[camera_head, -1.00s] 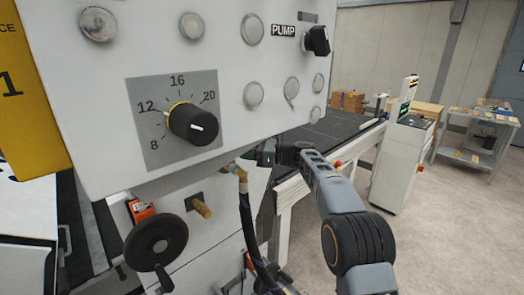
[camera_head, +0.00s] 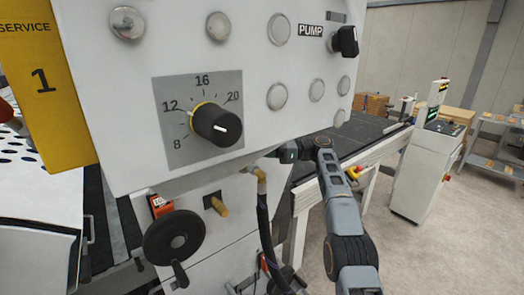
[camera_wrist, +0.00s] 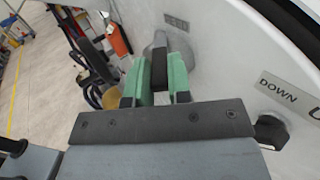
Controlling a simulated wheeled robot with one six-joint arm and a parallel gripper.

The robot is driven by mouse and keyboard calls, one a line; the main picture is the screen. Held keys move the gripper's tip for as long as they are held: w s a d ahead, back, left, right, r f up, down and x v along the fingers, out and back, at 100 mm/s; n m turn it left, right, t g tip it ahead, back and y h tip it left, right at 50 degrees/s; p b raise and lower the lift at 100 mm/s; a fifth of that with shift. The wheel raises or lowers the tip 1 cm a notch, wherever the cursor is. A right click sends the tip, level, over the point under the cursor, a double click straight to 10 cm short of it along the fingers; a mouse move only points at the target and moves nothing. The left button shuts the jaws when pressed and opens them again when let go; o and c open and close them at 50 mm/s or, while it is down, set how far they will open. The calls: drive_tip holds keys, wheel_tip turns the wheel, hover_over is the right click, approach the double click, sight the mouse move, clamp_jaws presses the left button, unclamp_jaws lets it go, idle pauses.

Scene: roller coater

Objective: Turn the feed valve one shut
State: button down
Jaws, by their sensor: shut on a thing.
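My gripper (camera_wrist: 157,88) has green fingers shut on a dark handle (camera_wrist: 160,66) in the wrist view. The handle stands out from a round grey base (camera_wrist: 154,46) on a pale panel. In the head view my gripper (camera_head: 290,152) is at the lower right edge of the control panel (camera_head: 150,75), and the handle is hidden there.
The control panel carries a large black dial (camera_head: 217,124) and a black PUMP knob (camera_head: 345,41). Below are a black handwheel (camera_head: 178,240), a brass fitting (camera_head: 216,206) and a hanging hose (camera_head: 265,225). In the wrist view a dark knob (camera_wrist: 271,131) sits near a DOWN label (camera_wrist: 290,91).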

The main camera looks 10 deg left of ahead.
drive_tip(key=shift+r, duration=0.2)
drive_tip(key=c, duration=1)
unclamp_jaws()
drive_tip(key=shift+f, duration=0.15)
drive_tip(key=shift+c, duration=0.2)
drive_tip(key=shift+d, duration=0.1)
drive_tip(key=w+d, duration=0.1)
drive_tip(key=d, duration=0.6)
drive_tip(key=shift+d, duration=0.15)
drive_tip(key=shift+c, duration=0.4)
